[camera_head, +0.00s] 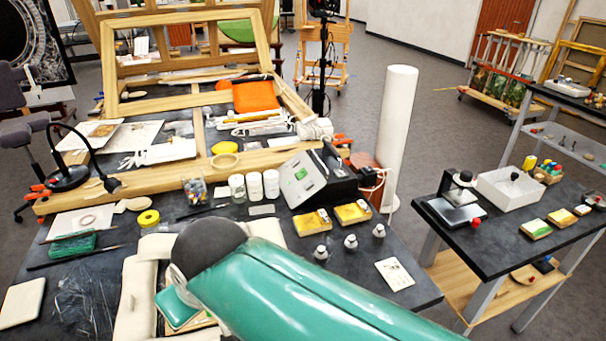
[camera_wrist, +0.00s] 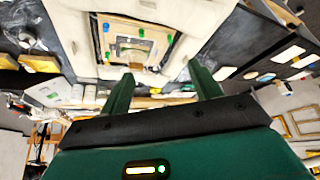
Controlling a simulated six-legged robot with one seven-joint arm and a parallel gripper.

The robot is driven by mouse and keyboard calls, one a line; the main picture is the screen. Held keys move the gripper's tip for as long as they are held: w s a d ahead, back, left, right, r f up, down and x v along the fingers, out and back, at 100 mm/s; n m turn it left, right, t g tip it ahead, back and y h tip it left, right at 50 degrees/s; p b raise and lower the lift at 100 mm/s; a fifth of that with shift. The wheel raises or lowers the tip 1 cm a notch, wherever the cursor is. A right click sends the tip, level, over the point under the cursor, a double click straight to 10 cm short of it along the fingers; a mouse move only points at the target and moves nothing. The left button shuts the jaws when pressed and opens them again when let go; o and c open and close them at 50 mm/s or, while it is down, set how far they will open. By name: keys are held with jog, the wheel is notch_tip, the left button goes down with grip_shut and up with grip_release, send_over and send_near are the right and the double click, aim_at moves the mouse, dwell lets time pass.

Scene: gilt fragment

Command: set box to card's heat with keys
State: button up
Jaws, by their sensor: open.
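The box (camera_head: 318,180) is a pale sloped-front unit with a dark body and a small green display, standing at the back right of the dark table. Its keys are too small to make out. In the wrist view the box (camera_wrist: 50,92) lies at the left, with its green display showing. A white card (camera_head: 394,273) with small print lies flat near the table's right front; I cannot read it. My gripper (camera_wrist: 162,82) is open and empty, its two green fingers apart, pointing toward a padded frame (camera_wrist: 190,14) and away from the box. My teal arm hides the gripper in the head view.
White jars (camera_head: 254,186), yellow trays (camera_head: 353,212) and several small bottles (camera_head: 350,242) stand around the box. A white roll (camera_head: 396,135) stands upright behind it. A side table (camera_head: 490,250) is at the right. A lamp (camera_head: 70,175) stands at the left.

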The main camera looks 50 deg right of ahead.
grip_shut()
dwell(1.4)
